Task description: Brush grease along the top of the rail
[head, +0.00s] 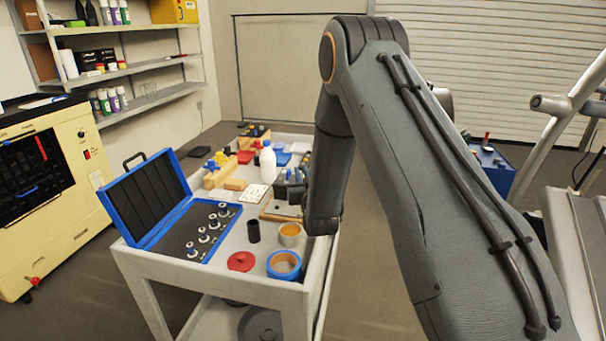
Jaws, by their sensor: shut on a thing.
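The exercise machine stands at the far right, away from my gripper, with a long grey rail-like track (577,240) cut off by the picture edge. I cannot tell whether grease is on it.
The cart carries an open blue case (152,205), a white bottle (268,162), blue tape (284,265), tan tape (291,235), a red lid (241,261) and a black cup (253,231). A blue box (491,168) stands behind my arm. Floor is clear between cart and machine.

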